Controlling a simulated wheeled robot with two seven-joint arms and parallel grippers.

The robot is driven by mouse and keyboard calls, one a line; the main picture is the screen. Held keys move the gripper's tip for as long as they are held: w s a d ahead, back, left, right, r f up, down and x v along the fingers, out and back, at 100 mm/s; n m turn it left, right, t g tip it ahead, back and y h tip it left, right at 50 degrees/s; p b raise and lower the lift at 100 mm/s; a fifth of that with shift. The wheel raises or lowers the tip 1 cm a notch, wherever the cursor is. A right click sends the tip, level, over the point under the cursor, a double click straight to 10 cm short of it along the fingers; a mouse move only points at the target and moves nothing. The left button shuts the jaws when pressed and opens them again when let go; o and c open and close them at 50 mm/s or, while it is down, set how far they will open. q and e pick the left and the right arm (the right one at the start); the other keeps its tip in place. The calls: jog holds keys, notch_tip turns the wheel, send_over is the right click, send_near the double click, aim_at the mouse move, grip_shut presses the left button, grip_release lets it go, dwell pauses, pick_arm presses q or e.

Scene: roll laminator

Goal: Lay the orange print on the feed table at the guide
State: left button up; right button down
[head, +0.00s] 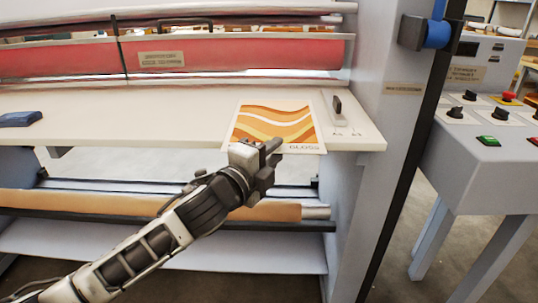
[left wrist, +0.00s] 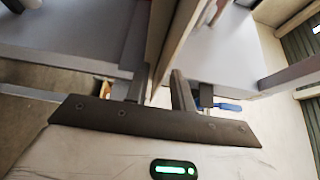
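The orange print (head: 272,122), with wavy orange, yellow and white bands and the word GLOSS, lies flat on the white feed table (head: 180,117). Its front edge is at the table's front edge. The guide (head: 338,109), with a dark upright handle and A3/A4 marks, stands just right of the print, with a small gap. My right gripper is in neither view.
A blue object (head: 20,118) lies at the table's left. The red roller (head: 220,57) runs behind the table. The machine's side panel (head: 375,60) rises at the right, and a control console (head: 480,140) with knobs and buttons stands beyond. The table's middle is clear.

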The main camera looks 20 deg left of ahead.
pick_arm(q)
jog(key=b+v, duration=0.2)
jog(key=v, duration=1)
jog(key=s+d+f+n+g, duration=0.1)
jog(key=s+f+n, duration=0.3)
jog(key=f, duration=0.5)
jog(key=s+d+f+n+g+y+p, duration=0.1)
jog(key=s+d+f+n+g, duration=0.1)
jog(key=f+n, duration=0.6)
jog(key=s+d+f+n+g+p, duration=0.1)
jog(key=s+d+f+n+g, duration=0.1)
jog(key=s+f+n, duration=0.5)
jog(key=shift+f+g, duration=0.8)
jog(key=shift+f, duration=0.7)
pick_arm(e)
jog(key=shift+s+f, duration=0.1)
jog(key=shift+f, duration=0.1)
